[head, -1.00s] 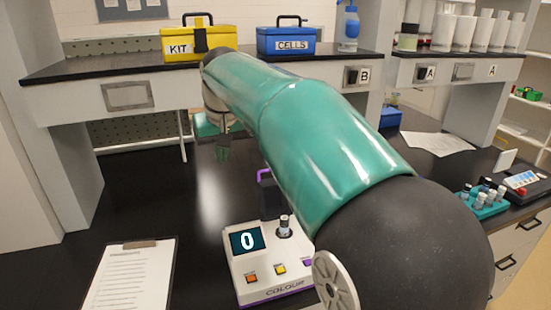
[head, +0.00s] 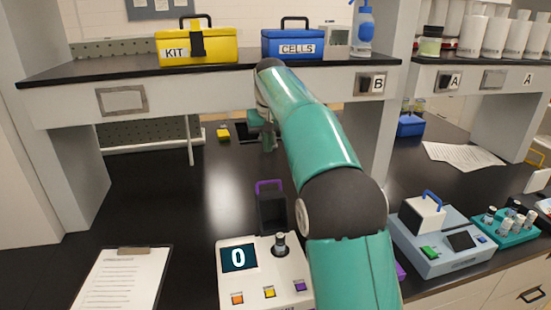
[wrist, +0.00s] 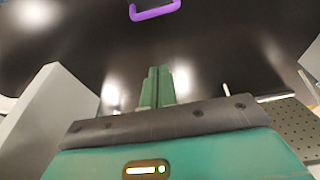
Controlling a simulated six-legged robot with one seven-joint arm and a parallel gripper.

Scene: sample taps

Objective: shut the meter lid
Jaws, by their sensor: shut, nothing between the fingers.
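The white colour meter (head: 262,262) stands on the black bench, with a screen reading 0 and orange, yellow and purple buttons. Its dark lid (head: 272,214) stands open, upright at the back, with a purple handle (head: 269,185) on top. A capped vial (head: 280,243) sticks up from the meter's well. My gripper (head: 268,146) is beyond the lid, apart from it, over the back of the bench. In the wrist view its green fingers (wrist: 157,72) are together and empty, and the purple handle (wrist: 155,11) shows at the top edge. My arm hides the meter's right side.
A grey device with a blue handle (head: 443,240) and a teal vial rack (head: 505,228) stand to the right. A clipboard (head: 122,280) lies at left. A shelf (head: 225,80) with yellow and blue boxes overhangs the back. The bench left of the lid is clear.

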